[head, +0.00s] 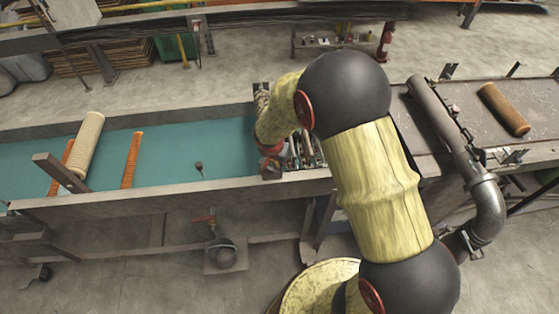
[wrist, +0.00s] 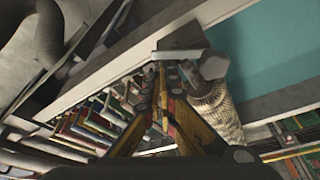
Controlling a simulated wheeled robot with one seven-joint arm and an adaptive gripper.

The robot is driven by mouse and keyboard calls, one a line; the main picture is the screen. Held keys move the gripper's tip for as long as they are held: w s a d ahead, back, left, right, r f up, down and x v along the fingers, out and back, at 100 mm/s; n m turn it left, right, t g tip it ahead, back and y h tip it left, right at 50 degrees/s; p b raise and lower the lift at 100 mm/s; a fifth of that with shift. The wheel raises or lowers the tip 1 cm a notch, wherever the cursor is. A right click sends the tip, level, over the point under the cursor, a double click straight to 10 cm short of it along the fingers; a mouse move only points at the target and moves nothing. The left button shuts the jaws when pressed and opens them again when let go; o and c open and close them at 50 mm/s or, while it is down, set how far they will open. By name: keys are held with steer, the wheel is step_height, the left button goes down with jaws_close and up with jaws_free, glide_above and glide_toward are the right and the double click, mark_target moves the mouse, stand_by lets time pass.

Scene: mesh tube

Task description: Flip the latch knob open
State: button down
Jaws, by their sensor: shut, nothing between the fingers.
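In the wrist view my gripper (wrist: 161,75) has its yellow and dark fingers together, with nothing between them. Their tips are close to a flat grey metal bar (wrist: 172,55). Just right of the tips is a grey faceted knob-like end (wrist: 213,66) at the top of a pale mesh-textured tube (wrist: 218,108). I cannot tell if this is the latch knob, or whether the fingers touch it. In the head view my arm covers most of the gripper. A dark upright bracket (head: 261,88) stands at the far edge of the belt beside my wrist.
A teal belt (head: 225,145) runs left with a pale mesh roll (head: 86,143), orange tubes (head: 132,160) and a small dark piece (head: 199,166). A brown mesh tube (head: 504,109) lies on the right belt, near a grey pipe (head: 437,112).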

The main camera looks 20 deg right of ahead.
steer(key=shift+s+a+f+m+b, duration=0.1)
steer(key=shift+s+a+m+b, duration=0.2)
steer(key=shift+m+b, duration=1.1)
steer(key=s+m+b, duration=0.1)
steer(key=b, duration=0.3)
steer(key=a+m+g+h+b, duration=0.1)
steer(key=b, duration=0.3)
steer(key=shift+s+f+m, duration=0.15)
steer(key=shift+s+m, duration=0.15)
steer(key=shift+s, duration=0.1)
steer(key=m+b, duration=0.1)
steer(key=s+a+m+g+b, duration=0.1)
steer(key=m, duration=0.1)
steer(key=a+m+g+b, duration=0.1)
steer(key=m, duration=0.1)
steer(key=shift+s+a+r+b, duration=0.15)
steer(key=shift+s+r+b, duration=0.15)
steer(key=shift+b, duration=0.1)
steer(key=shift+s, duration=0.1)
steer(key=shift+s+a, duration=0.25)
steer(key=shift+s, duration=0.4)
